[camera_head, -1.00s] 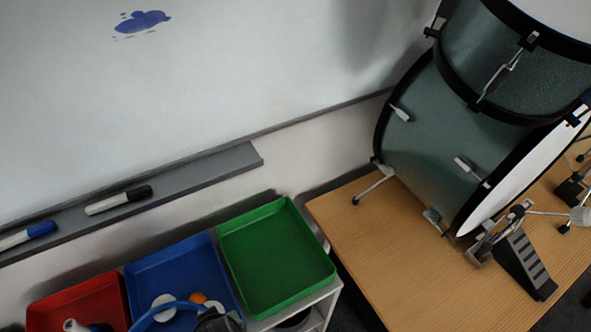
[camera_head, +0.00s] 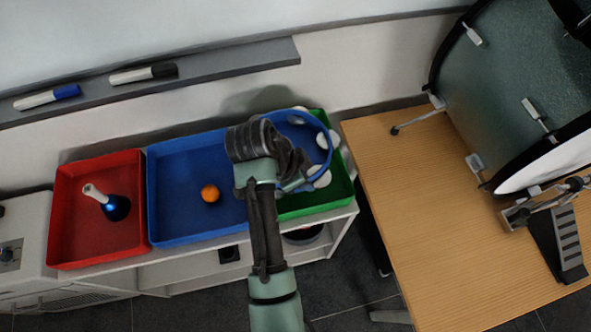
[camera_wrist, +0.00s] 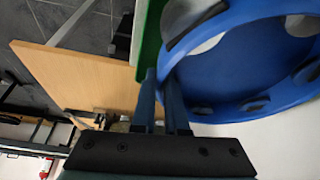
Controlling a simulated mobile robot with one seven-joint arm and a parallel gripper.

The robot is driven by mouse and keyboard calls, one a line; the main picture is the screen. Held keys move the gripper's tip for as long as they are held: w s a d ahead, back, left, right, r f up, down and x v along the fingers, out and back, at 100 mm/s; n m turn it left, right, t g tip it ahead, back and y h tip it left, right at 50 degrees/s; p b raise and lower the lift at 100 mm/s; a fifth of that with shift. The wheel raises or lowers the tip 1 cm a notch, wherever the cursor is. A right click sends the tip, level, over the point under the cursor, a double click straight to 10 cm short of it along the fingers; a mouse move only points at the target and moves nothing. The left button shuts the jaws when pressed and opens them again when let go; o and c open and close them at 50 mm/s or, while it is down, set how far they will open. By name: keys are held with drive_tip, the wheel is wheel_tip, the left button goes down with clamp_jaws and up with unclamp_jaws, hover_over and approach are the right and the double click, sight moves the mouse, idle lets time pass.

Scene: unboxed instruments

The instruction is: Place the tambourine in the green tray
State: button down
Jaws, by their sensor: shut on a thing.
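The tambourine is a blue ring (camera_head: 328,148) with pale jingles, over the green tray in the head view. My gripper (camera_head: 294,180) is shut on the near part of its rim. In the wrist view, the tambourine (camera_wrist: 290,98) fills the upper right and its rim meets the fingers (camera_wrist: 166,100). The green tray (camera_head: 342,194) is at the right end of the shelf, partly hidden by my arm and the tambourine. A strip of the green tray (camera_wrist: 150,42) shows in the wrist view. I cannot tell whether the tambourine touches the tray.
The blue tray (camera_head: 175,215) beside it holds an orange ball (camera_head: 210,193). A wooden platform (camera_head: 410,220) with a drum (camera_head: 500,90) is to the right. A whiteboard ledge (camera_head: 220,68) runs behind.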

drive_tip(key=shift+w+m+g, duration=0.3)
drive_tip(key=shift+w+m, duration=0.2)
drive_tip(key=shift+m, duration=0.4)
drive_tip(key=b, duration=0.1)
approach(310, 200)
drive_tip(key=x, duration=0.5)
drive_tip(key=shift+w+f, duration=0.15)
drive_tip(key=shift+f+b, duration=0.15)
drive_tip(key=shift+b, duration=0.2)
drive_tip(key=c, duration=0.9)
unclamp_jaws()
drive_tip(key=shift+c, duration=0.2)
